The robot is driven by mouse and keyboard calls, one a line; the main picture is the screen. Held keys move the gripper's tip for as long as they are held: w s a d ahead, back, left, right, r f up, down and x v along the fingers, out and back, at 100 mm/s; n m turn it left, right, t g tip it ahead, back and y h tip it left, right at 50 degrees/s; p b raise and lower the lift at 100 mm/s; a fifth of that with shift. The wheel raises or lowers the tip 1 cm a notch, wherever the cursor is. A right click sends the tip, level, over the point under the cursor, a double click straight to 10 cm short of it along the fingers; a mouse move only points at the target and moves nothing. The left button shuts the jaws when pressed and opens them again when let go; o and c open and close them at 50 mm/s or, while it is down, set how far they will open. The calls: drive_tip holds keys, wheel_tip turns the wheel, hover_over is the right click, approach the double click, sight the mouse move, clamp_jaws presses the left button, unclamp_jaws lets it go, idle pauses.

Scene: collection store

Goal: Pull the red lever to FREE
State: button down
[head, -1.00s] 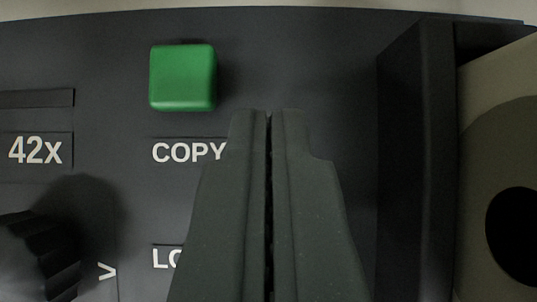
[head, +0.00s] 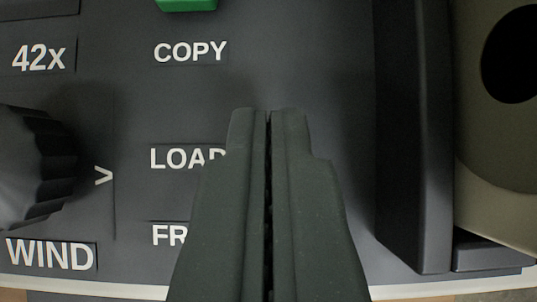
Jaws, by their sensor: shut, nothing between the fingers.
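My gripper (head: 268,112) is shut and empty, its two dark fingers pointing up the picture in front of the dark panel (head: 310,60). No red lever shows in view; the fingers hide part of the panel. The label LOAD (head: 183,158) is partly covered by the left finger. Below it, a label starting with FR (head: 169,235) is cut off by the same finger. The label COPY (head: 190,51) is fully visible above, up and left of the fingertips.
A green button (head: 187,4) is cut by the top edge. A black ribbed knob (head: 35,165) stands at left, above the label WIND (head: 50,254). A dark upright ridge (head: 415,130) and a beige part with a black round opening (head: 515,55) are at right.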

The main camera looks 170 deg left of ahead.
drive_tip(key=shift+s, duration=1.2)
drive_tip(key=shift+f, duration=0.1)
drive_tip(key=shift+w, duration=0.35)
drive_tip(key=w+p, duration=0.1)
drive_tip(key=w, duration=0.2)
drive_tip(key=shift+w, duration=0.3)
drive_tip(key=v, duration=0.2)
drive_tip(key=shift+s+r, duration=0.15)
drive_tip(key=shift+r, duration=0.05)
drive_tip(key=p+v, duration=0.1)
drive_tip(key=v, duration=0.6)
drive_tip(key=shift+s+r+p, duration=0.2)
drive_tip(key=shift+r+p, duration=0.1)
